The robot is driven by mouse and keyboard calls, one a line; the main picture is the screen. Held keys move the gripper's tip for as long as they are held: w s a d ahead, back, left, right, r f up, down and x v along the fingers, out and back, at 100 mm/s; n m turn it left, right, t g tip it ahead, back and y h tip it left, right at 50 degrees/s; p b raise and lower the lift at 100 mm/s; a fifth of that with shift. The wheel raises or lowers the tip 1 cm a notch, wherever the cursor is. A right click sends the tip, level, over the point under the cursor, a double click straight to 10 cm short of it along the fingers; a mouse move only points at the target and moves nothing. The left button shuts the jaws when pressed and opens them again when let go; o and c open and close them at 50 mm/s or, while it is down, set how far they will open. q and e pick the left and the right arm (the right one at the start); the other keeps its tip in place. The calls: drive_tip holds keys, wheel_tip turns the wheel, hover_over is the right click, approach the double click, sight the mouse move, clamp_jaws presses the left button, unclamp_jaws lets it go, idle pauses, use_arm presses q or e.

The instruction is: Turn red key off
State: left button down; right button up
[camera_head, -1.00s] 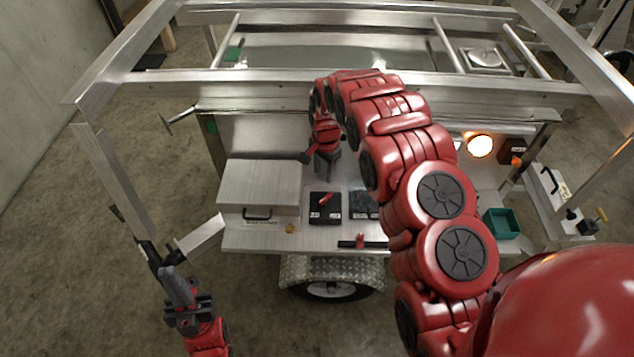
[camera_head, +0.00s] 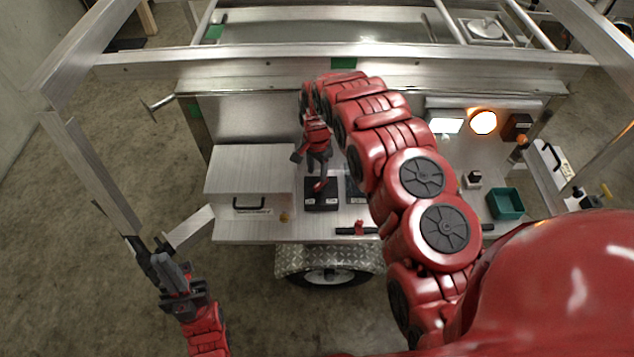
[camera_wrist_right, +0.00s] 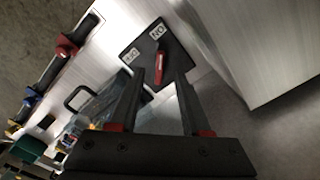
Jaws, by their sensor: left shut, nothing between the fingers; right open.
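The red key (camera_head: 320,186) sits on top of a black switch box (camera_head: 312,204) on the trailer's counter. In the right wrist view the red key (camera_wrist_right: 160,66) stands between my fingertips in the picture, with one end towards the "ON" label (camera_wrist_right: 157,32); the "OFF" label (camera_wrist_right: 130,56) is to its left. My right gripper (camera_head: 318,172) is open just behind and above the key, pointing down; its fingers (camera_wrist_right: 161,80) look apart from the key. My left gripper (camera_head: 170,270) is shut and empty, low at the left, outside the trailer.
A silver box (camera_head: 249,170) with a black handle stands left of the switch box. A second dark box (camera_head: 355,192) is to its right, partly hidden by my right arm. A green bin (camera_head: 505,204) and lit lamp (camera_head: 483,123) are further right. A metal frame rail (camera_head: 240,65) crosses above.

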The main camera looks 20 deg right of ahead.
sight(317, 185)
wheel_tip(317, 185, down, 5)
drive_tip(key=shift+w+r+p, duration=0.15)
drive_tip(key=shift+r+p, duration=0.05)
drive_tip(key=shift+p, duration=0.15)
drive_tip(key=shift+f, duration=0.9)
drive_tip(key=shift+c, duration=0.3)
clamp_jaws()
